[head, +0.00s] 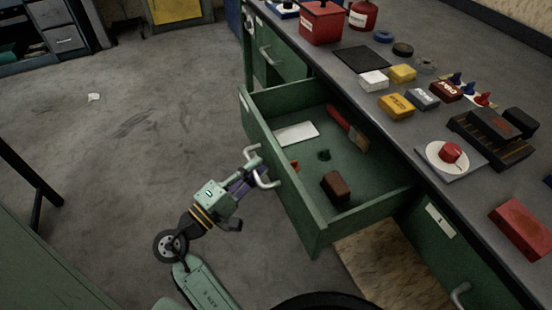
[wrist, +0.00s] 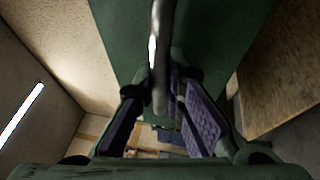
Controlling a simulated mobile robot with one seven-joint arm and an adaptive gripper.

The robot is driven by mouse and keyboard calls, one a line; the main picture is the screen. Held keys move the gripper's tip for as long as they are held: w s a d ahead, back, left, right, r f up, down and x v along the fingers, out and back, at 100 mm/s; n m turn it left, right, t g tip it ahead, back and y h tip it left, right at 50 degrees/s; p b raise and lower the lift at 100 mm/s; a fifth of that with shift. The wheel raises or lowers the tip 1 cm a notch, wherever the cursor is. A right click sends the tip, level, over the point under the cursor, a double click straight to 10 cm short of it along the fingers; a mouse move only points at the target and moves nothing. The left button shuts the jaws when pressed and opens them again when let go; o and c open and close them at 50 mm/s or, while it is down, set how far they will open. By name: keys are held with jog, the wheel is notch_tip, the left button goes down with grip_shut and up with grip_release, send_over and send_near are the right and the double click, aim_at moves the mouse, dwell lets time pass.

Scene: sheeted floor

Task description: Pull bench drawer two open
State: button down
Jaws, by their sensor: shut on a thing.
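Inside the drawer lie a white flat item (head: 297,133), a red-and-tan brush-like item (head: 346,128), a dark brown block (head: 336,187) and small pieces.
The bench top (head: 400,130) carries small boxes, a red canister (head: 322,22), a white plate with a red knob (head: 450,153) and a red block (head: 522,229). Another closed drawer (head: 455,250) is at the lower right. The floor (head: 130,130) left of the drawer is mostly clear.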

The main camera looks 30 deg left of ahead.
jog(key=shift+s+a, duration=0.55)
jog(key=shift+s, duration=0.15)
jog(key=shift+s+a, duration=0.5)
jog(key=shift+s, duration=0.2)
jog(key=c, duration=1.7)
grip_release()
jog(key=shift+o, duration=0.2)
jog(key=v, duration=1.2)
jog(key=shift+s, duration=0.1)
